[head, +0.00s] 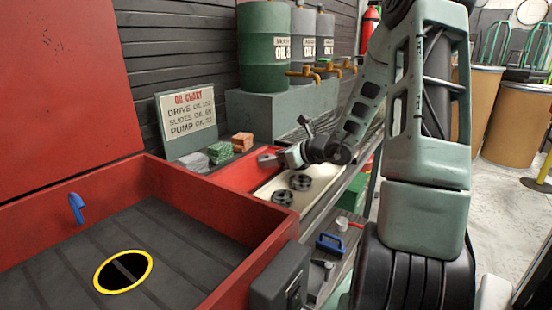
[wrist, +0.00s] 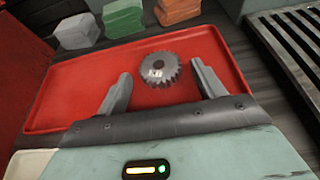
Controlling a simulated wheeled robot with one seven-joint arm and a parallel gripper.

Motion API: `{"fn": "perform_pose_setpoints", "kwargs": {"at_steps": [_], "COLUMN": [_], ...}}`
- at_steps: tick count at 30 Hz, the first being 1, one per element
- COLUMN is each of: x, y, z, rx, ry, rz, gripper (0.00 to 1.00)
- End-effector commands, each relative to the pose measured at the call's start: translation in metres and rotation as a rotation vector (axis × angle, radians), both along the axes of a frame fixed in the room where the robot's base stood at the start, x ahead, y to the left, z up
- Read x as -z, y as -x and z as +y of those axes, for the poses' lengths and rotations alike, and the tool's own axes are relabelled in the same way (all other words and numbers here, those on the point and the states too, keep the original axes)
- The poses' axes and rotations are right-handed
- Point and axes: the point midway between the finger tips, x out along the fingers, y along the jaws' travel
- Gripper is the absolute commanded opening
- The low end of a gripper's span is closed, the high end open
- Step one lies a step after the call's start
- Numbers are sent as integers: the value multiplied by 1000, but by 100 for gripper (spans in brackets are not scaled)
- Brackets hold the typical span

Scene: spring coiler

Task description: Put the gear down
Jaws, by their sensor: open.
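A grey toothed gear (wrist: 161,69) with a dark centre hole and a small pale label shows in the wrist view over the red tray (wrist: 80,95). It appears to lie flat on the tray. My gripper (wrist: 161,73) is open, with one finger on each side of the gear and a visible gap to each. In the head view my gripper (head: 276,158) is low over the red tray (head: 238,177). The gear cannot be made out clearly there.
Two dark round parts (head: 300,182) lie on a cream tray (head: 268,189) nearer the camera. Grey, green and orange stacks (head: 220,152) stand behind the red tray, by an oil chart (head: 188,115). A red-walled bin (head: 215,205) is at left. Oil drums (head: 264,45) stand behind.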

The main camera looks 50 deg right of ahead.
Motion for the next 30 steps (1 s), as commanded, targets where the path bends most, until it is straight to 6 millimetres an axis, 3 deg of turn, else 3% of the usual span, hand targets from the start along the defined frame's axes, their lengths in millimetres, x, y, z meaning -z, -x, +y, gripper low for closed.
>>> {"fn": "perform_pose_setpoints", "kwargs": {"at_steps": [7, 21, 30], "x": [-8, -43, -48], "y": [10, 94, 110], "z": [-2, -14, -15], "rx": [3, 4, 0], "ry": [1, 2, 0], "rz": [2, 1, 1], "gripper": [69, 69, 69]}}
